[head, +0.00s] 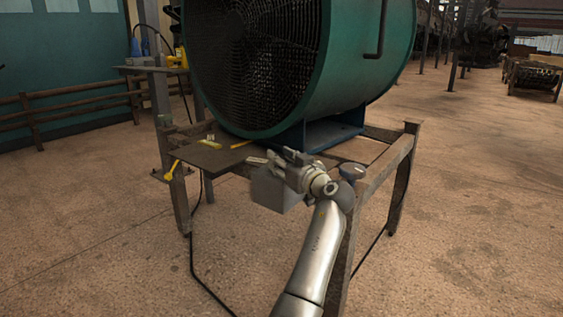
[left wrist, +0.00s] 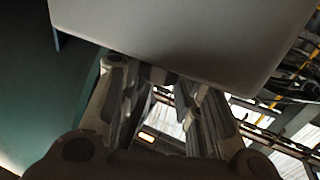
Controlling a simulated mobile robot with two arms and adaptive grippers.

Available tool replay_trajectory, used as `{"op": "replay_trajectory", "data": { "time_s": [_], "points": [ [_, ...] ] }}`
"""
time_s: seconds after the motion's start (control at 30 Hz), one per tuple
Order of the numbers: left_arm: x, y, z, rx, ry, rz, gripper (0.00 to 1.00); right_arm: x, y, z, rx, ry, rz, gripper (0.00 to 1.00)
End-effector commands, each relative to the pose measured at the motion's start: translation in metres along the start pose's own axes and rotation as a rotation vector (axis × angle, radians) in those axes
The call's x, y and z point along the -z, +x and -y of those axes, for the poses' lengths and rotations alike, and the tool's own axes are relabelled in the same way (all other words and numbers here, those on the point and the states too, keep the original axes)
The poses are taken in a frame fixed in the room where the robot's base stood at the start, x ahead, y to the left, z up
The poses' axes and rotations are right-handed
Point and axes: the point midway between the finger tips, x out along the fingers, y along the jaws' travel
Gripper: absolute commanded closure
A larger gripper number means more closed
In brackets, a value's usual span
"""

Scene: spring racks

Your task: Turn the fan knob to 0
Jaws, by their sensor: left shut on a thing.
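The large green fan (head: 345,75) with a dark grille sits on a metal stand. A grey control box (head: 275,190) is at the stand's near side, and its pale side fills the top of the left wrist view (left wrist: 185,35). My left gripper (head: 268,159) is at the box's upper edge. In the left wrist view its fingers (left wrist: 158,75) close at the box's edge on a small grey piece, which looks like the fan knob (left wrist: 155,74). The knob is mostly hidden, and its setting cannot be read. My right gripper is not in view.
The stand's frame (head: 385,170) and legs surround the box. Yellow pieces lie on the stand's dark plate (head: 205,155). A black cable (head: 192,260) runs over the floor. A wooden rail (head: 70,105) stands at the left. The floor at right is open.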

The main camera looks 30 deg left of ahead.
Motion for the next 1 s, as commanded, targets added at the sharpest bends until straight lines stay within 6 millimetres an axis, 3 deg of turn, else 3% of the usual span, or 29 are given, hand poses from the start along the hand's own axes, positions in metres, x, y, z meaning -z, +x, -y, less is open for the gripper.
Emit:
{"op": "replay_trajectory", "data": {
  "time_s": [0.1, 0.13, 0.3, 0.67, 1.0],
  "points": [
    [-0.001, 0.0, 0.0, 0.0, 0.001, 0.003, 0.91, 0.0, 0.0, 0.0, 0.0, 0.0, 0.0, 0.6],
    [-0.001, 0.0, 0.0, 0.0, 0.002, 0.003, 0.66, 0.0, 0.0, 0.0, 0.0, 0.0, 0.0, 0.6],
    [-0.001, 0.0, 0.0, 0.0, 0.001, 0.002, 0.46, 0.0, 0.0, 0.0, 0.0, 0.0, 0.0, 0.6],
    [-0.001, -0.004, 0.0, -0.001, 0.0, 0.001, 0.46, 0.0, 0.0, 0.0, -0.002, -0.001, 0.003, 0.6],
    [-0.002, -0.057, -0.001, -0.003, 0.0, 0.003, 0.46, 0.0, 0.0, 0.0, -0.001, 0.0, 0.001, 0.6]
  ]
}}
